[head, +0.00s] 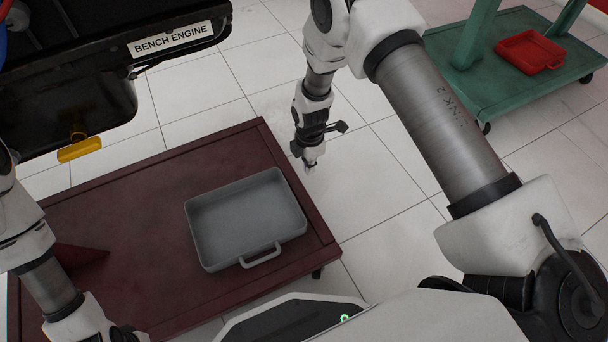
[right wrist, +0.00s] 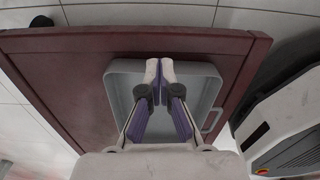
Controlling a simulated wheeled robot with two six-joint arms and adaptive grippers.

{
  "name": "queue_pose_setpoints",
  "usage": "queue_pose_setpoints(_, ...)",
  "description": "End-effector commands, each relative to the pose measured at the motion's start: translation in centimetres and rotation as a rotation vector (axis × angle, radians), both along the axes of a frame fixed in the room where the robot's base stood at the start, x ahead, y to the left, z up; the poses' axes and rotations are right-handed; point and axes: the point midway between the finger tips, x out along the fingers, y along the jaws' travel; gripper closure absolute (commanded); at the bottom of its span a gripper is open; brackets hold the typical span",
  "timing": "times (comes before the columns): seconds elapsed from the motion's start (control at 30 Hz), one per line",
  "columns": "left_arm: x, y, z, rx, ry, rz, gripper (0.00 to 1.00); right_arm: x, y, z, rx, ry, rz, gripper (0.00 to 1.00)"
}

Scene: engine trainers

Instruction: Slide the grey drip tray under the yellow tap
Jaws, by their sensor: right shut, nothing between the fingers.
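The grey drip tray (head: 246,222) lies on the dark red table top, near its right end, and looks empty. Its handle (head: 261,257) is on the side nearest me. The yellow tap (head: 79,148) hangs below the black engine bench at the upper left, clear of the tray and left of it. My right gripper (head: 310,164) is shut and empty, raised near the table's far right corner. In the right wrist view its closed fingers (right wrist: 160,70) appear in front of the tray (right wrist: 121,92), with no contact visible. My left arm shows at the left edge, but its gripper is out of view.
The dark red table (head: 150,185) has bare top left of the tray. A dark red object (head: 82,257) lies on it, partly hidden by my left arm. A green cart (head: 490,80) with a red tray (head: 530,52) stands at the upper right. Tiled floor is open between.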

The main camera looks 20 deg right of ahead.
Motion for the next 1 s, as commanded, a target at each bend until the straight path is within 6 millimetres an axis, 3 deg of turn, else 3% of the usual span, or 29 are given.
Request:
queue_pose_setpoints(0.43,0.1,0.0,-5.7,0.0,-0.003,0.004,0.6,-0.1,0.0,-10.0,0.0,0.0,-0.003,1.0)
queue_pose_setpoints(0.63,0.2,0.1,-6.9,0.001,-0.005,0.008,0.6,-0.3,3.3,-9.2,-0.001,-0.001,0.0,1.0)
queue_pose_setpoints(1.0,0.2,0.1,-6.9,0.001,-0.006,0.008,0.6,-0.4,4.0,-8.9,-0.001,-0.001,-0.004,1.0)
